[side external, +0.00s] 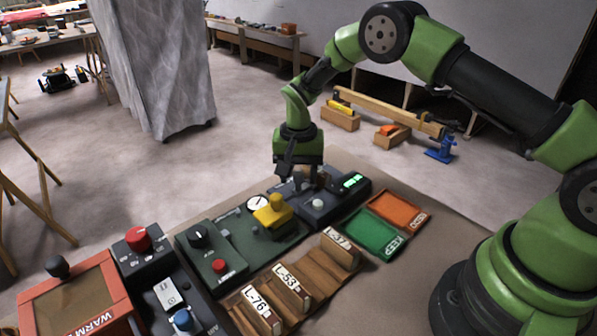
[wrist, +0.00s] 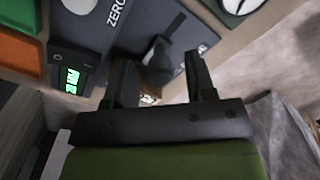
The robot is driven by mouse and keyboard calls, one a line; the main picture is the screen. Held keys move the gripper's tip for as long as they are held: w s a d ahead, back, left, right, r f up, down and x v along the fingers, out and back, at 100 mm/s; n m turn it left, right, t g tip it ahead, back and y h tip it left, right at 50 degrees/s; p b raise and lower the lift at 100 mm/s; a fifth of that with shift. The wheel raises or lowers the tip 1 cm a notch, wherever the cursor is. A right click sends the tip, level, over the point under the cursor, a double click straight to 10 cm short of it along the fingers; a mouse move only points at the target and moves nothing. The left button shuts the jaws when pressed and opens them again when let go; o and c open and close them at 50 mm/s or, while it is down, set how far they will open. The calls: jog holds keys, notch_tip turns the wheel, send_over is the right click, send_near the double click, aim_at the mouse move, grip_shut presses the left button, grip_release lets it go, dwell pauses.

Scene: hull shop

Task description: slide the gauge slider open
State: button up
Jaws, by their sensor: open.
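The gauge box (side external: 336,209) is a dark blue-grey unit with a green lit display, a round pale knob (side external: 318,203) and, in the wrist view, the word ZERO on its face (wrist: 128,32). The dark slider handle (wrist: 158,55) stands up from a slot at the end of the box away from the display. My gripper (side external: 302,182) is above that end, pointing down. In the wrist view my gripper (wrist: 160,68) is open, with one finger on each side of the handle. Contact cannot be told. In the side view my fingers largely hide the handle.
Green (side external: 372,234) and orange (side external: 397,210) trays lie on the other side. A wooden rack (side external: 318,268) with labelled blocks is in front.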

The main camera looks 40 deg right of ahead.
grip_shut()
jog(key=shift+a, duration=1.1)
grip_release()
jog(key=shift+r, duration=0.1)
notch_tip(320, 180, up, 10)
